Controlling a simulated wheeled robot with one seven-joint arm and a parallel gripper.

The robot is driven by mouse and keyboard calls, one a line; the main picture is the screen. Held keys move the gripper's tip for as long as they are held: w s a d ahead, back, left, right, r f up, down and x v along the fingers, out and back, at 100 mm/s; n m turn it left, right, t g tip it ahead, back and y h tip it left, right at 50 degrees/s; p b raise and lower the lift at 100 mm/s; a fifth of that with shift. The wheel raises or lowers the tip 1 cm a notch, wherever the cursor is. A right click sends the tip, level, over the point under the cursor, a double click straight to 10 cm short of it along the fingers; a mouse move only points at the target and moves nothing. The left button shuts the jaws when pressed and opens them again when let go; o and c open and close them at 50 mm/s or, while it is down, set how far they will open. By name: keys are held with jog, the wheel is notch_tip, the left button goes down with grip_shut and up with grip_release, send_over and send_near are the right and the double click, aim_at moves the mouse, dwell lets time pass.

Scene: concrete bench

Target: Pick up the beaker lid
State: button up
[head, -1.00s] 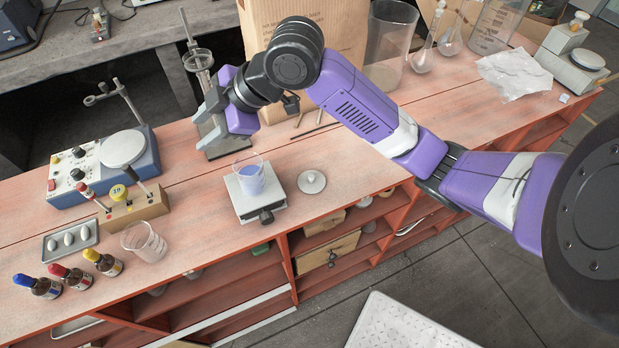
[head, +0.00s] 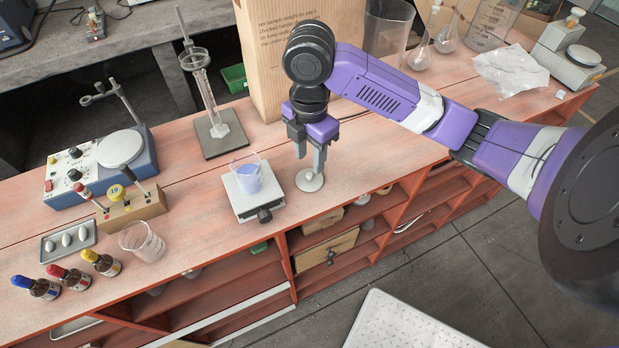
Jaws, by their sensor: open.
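The beaker lid (head: 309,183) is a small pale grey disc with a knob, lying on the bench near its front edge. My gripper (head: 310,165) points straight down just above the lid, with its two fingers apart. The right finger overlaps the lid in the picture and hides its knob. I cannot tell whether a finger touches the lid. A beaker with pale blue liquid (head: 247,177) stands on a small square lifting platform (head: 254,203) to the left of the lid.
A cardboard box (head: 290,50) stands behind my gripper. A stand with a glass column (head: 207,110) is at the back left. A hotplate stirrer (head: 103,160), an empty beaker (head: 142,241) and dropper bottles (head: 70,279) are farther left. The bench right of the lid is clear.

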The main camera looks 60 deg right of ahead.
aim_at(310, 174)
notch_tip(310, 174, down, 5)
jog(key=shift+a+f+p, duration=0.1)
jog(key=shift+a+p, duration=0.05)
jog(key=shift+p, duration=0.3)
grip_shut()
